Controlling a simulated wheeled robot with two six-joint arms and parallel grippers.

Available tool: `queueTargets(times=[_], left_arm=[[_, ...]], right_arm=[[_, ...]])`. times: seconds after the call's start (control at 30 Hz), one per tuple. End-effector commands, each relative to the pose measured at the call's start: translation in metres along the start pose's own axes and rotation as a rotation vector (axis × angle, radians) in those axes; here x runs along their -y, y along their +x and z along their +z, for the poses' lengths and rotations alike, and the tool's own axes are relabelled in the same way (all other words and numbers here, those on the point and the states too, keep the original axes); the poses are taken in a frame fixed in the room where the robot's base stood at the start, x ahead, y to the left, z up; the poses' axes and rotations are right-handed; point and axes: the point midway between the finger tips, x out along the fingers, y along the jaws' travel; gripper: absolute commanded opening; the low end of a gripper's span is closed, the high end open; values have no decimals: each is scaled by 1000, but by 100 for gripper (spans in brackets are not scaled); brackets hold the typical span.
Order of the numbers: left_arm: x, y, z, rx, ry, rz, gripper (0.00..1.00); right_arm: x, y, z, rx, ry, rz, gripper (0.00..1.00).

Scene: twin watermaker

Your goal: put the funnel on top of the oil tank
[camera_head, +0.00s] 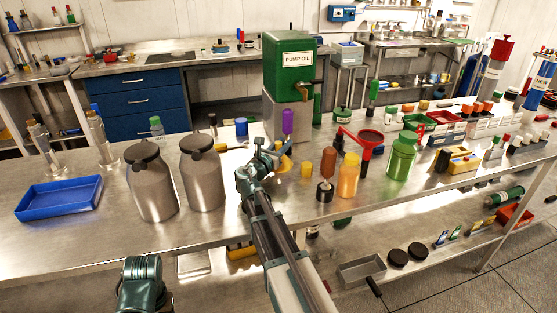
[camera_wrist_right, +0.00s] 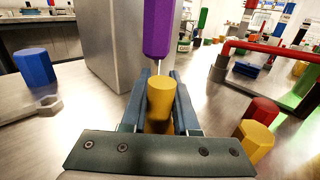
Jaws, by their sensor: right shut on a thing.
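The oil tank (camera_head: 290,66) is a green box labelled "PUMP OIL" with a tap, standing on a grey metal block (camera_head: 292,117). The right gripper is low over the bench in front of the block. In the right wrist view its fingers (camera_wrist_right: 160,88) are shut on a yellow piece (camera_wrist_right: 158,112). A purple handle (camera_wrist_right: 158,28) with a thin shaft stands just above or behind that piece.
Two steel canisters (camera_head: 203,178) and a blue tray (camera_head: 58,197) are on the left. An orange bottle (camera_head: 348,176), a brown-handled tool (camera_head: 326,180) and a green bottle (camera_head: 400,157) stand on the right. A blue cap (camera_wrist_right: 34,66) lies left of the gripper.

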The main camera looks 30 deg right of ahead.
Motion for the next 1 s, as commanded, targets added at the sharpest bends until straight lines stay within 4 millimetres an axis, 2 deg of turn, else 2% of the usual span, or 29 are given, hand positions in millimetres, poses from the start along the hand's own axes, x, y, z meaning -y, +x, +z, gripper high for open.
queueTargets(times=[0.37, 1.0], left_arm=[[1, -7, 0, 0, 0, 0, 58], [7, -77, 4, 0, 0, 0, 58]], right_arm=[[1, -3, 7, 0, 0, 0, 0], [1, -4, 78, 0, 0, 0, 0]])
